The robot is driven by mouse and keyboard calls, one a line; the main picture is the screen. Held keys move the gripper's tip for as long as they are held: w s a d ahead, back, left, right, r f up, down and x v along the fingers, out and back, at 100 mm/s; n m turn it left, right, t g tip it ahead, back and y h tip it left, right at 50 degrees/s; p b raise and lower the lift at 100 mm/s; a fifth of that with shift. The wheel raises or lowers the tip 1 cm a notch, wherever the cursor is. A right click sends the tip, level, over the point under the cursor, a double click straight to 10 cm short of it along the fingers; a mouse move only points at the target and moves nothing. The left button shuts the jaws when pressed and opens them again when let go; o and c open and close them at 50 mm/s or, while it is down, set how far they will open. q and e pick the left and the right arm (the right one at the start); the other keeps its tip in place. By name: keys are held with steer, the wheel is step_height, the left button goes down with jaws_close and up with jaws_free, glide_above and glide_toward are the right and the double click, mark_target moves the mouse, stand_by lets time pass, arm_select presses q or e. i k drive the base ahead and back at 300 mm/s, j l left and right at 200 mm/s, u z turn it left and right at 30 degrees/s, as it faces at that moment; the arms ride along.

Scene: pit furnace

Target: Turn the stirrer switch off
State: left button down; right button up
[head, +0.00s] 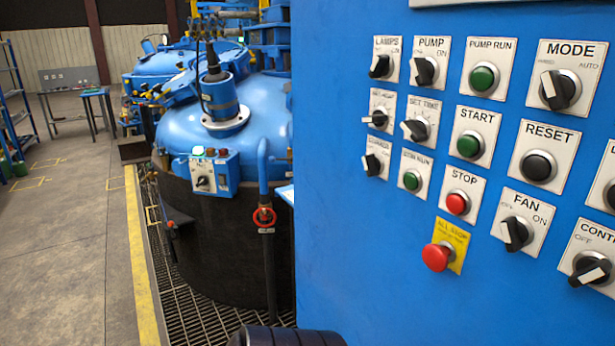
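A small blue control box (227,176) sits on the front of the near blue furnace vessel (262,112). Its white plate carries a black rotary switch (203,182), a lit pale green lamp (198,151) and small dark reddish lamps or buttons beside it. The lettering on this plate is too small to read surely, so I cannot tell whether this is the stirrer switch. The switch's exact position is also unclear. No label reading stirrer is legible on the large panel. Neither of my grippers shows in the head view.
A large blue panel (385,255) fills the right side, with rotary switches, buttons and a red stop button (437,257). A red valve wheel (264,216) stands on a pipe before the vessel. Floor grating (200,318) runs alongside.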

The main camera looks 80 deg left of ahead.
mark_target(202, 181)
steer(key=u, duration=3.3)
steer(key=i+j, duration=0.45)
steer(key=i, duration=0.2)
steer(key=i+j+z, duration=0.15)
steer(key=i+j, duration=0.35)
steer(key=i, duration=0.1)
